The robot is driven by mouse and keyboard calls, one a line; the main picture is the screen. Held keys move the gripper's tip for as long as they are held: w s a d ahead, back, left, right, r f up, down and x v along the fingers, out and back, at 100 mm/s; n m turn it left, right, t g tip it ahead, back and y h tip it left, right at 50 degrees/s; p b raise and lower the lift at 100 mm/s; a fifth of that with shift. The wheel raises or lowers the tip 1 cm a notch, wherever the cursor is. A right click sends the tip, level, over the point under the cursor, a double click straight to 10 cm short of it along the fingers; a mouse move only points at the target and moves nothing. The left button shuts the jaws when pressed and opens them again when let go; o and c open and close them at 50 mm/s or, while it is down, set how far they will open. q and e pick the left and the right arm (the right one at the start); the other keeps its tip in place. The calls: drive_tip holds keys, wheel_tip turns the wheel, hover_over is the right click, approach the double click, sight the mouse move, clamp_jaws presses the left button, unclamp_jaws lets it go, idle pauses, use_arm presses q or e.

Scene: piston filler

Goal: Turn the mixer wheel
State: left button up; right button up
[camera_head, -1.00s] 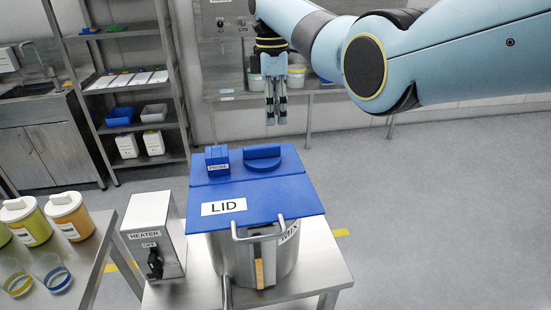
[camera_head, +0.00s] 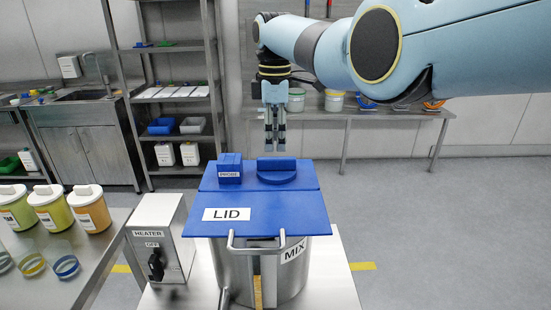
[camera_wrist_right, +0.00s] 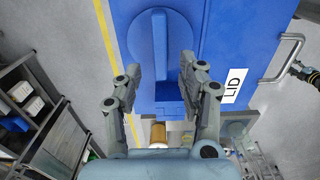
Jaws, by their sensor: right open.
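A blue lid (camera_head: 265,209) marked LID covers a steel pot (camera_head: 240,272) with a MIX label. A round blue disc with a raised bar (camera_head: 277,170), likely the mixer wheel, sits at the lid's far part. It also shows in the wrist view (camera_wrist_right: 160,45). My right gripper (camera_head: 275,148) points down just above and behind the disc, apart from it. In the wrist view its open fingers (camera_wrist_right: 160,68) stand on either side of the bar's line, with nothing between them. My left gripper is not in view.
A small labelled blue block (camera_head: 230,168) stands left of the disc. A steel handle (camera_head: 256,246) stands at the pot's front. A heater box (camera_head: 158,240) is left of the pot. Lidded jars (camera_head: 90,208) stand on the left table. A rear bench (camera_head: 345,113) holds tubs.

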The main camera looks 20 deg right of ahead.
sight(274, 158)
wheel_tip(274, 158, down, 6)
drive_tip(key=shift+a+b, duration=0.1)
drive_tip(key=shift+b, duration=1.05)
clamp_jaws()
